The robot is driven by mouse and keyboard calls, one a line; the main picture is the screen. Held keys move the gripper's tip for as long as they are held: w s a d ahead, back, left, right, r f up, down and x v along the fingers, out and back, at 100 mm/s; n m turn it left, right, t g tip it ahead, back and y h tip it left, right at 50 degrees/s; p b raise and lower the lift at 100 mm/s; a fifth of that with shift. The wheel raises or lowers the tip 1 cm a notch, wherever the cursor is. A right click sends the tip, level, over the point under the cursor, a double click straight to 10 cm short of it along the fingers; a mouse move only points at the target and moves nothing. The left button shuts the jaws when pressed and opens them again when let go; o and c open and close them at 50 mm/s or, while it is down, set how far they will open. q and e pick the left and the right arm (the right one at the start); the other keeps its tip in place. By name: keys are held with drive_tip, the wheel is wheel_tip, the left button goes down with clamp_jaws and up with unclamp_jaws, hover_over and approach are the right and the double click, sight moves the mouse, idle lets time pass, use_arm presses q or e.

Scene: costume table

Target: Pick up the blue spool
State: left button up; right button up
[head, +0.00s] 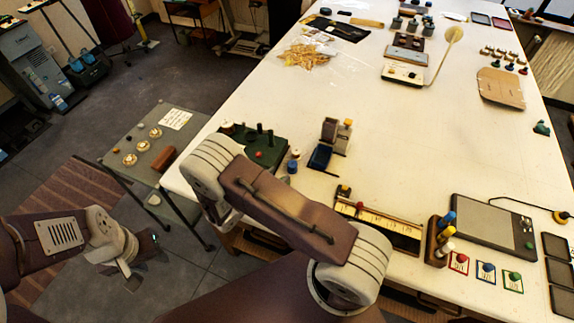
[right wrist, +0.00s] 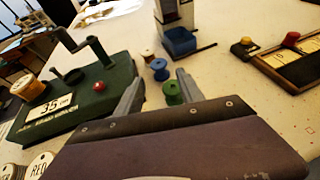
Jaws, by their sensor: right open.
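The blue spool (right wrist: 159,69) stands on the white table in the right wrist view, just beyond and between my right fingertips. It also shows in the head view (head: 292,167), right of the green winder. My right gripper (right wrist: 159,76) is open and empty; in the head view it is hidden behind my own arm. A green spool (right wrist: 173,93) stands nearer, close to the right finger. A pale wooden spool (right wrist: 147,55) stands behind the blue one. My left gripper (head: 134,264) hangs low over the floor, away from the table; its jaw opening is unclear.
The green winder (right wrist: 80,95) with crank, red knob and an orange spool (right wrist: 28,87) is left of my right gripper. A grey block with a blue tray (right wrist: 181,41) stands behind the spools. A scale-like box (right wrist: 290,62) is at right. Bare tabletop lies between.

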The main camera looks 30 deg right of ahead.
sight(291, 166)
drive_tip(key=p+x, duration=0.1)
drive_tip(key=x, duration=0.2)
drive_tip(key=shift+r, duration=0.1)
drive_tip(key=shift+w+f, duration=0.3)
drive_tip(key=shift+w, duration=0.05)
drive_tip(key=shift+d+p, duration=0.3)
drive_tip(key=shift+p, duration=0.05)
drive_tip(key=p+x, duration=0.1)
drive_tip(key=x, duration=0.3)
drive_tip(key=shift+d+p, duration=0.3)
drive_tip(key=shift+p, duration=0.05)
drive_tip(key=shift+w+d+f, duration=0.15)
drive_tip(key=shift+f, duration=0.1)
drive_tip(key=c, duration=1)
